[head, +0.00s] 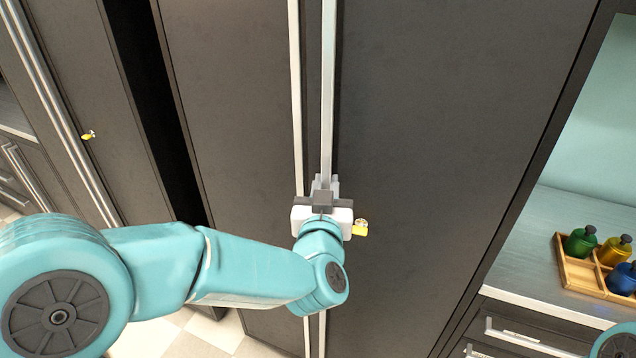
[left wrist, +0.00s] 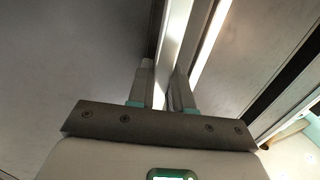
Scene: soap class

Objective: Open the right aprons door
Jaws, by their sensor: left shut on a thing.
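The right door (head: 450,130) is a tall dark grey panel with a long vertical metal handle (head: 328,90) along its left edge. It looks shut, flush beside the left door (head: 235,100), which has its own vertical handle (head: 295,80). My left gripper (head: 325,184) is shut on the right door's handle. In the left wrist view the handle (left wrist: 178,40) runs between the two fingers (left wrist: 162,88). A small yellow item (head: 360,229) shows at the right door, just right of my gripper. My right gripper is out of view.
At the right, a counter (head: 545,215) carries a wooden tray (head: 572,272) with green, yellow and blue bottles; drawers (head: 520,335) are below. At the left, another tall cabinet (head: 60,60) stands beyond a dark gap (head: 150,90). Some checkered floor (head: 195,335) shows below.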

